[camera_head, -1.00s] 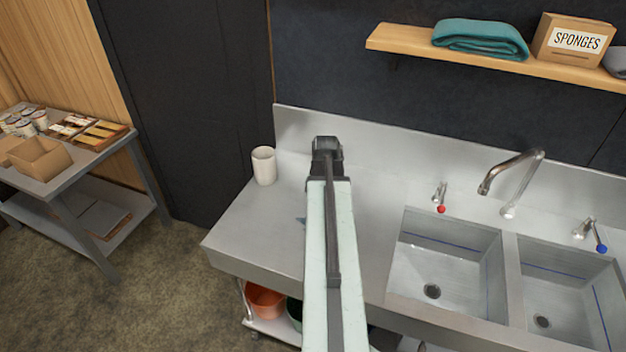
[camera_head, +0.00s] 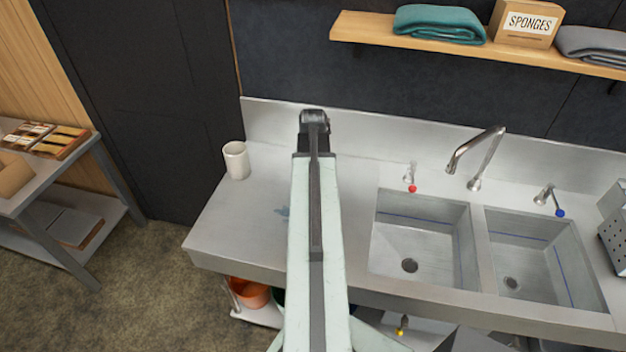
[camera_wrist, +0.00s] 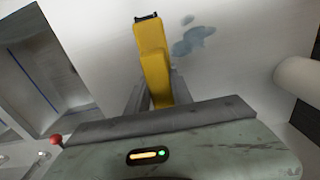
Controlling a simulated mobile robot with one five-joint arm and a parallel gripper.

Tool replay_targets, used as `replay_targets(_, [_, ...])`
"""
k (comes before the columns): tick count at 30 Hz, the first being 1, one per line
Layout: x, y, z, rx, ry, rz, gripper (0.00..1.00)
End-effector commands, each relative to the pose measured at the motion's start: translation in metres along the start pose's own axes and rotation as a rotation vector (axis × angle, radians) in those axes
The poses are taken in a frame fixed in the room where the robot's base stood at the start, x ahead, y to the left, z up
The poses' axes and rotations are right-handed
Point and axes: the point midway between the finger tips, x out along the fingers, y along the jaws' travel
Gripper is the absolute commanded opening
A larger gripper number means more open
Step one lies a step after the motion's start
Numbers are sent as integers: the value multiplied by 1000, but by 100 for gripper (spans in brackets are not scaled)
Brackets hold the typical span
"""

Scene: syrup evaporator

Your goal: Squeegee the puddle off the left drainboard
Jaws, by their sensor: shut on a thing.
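The puddle (camera_head: 283,211) is a small blue-grey wet patch on the left drainboard (camera_head: 222,226), partly hidden by my arm in the head view. In the wrist view the puddle (camera_wrist: 193,41) shows as a larger patch with a smaller one beside it. My gripper (camera_wrist: 156,92) is shut on a yellow tool with a dark narrow end, which looks like the squeegee (camera_wrist: 152,55). Its dark end lies just left of the puddle in the wrist view, apart from it in the picture. I cannot tell whether it touches the board. The squeegee is hidden in the head view.
A white cup (camera_head: 236,160) stands at the drainboard's back left; it also shows at the wrist view's right edge (camera_wrist: 300,80). Two sink basins (camera_head: 424,240) with a faucet (camera_head: 476,160) lie to the right. A shelf (camera_head: 362,30) hangs above.

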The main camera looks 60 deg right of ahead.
Motion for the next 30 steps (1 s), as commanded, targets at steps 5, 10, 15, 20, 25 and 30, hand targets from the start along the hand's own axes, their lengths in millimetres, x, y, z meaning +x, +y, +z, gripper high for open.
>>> replay_targets(5, [18, 0, 0, 0, 0, 0, 0])
replay_targets(10, [40, 0, 0, -1, 0, 0, 0])
replay_targets(15, [58, 0, 0, -1, 0, 0, 0])
replay_targets(20, [60, 0, 0, -1, 0, 0, 0])
replay_targets(25, [58, 0, 0, -1, 0, 0, 0])
replay_targets(30, [58, 0, 0, -1, 0, 0, 0])
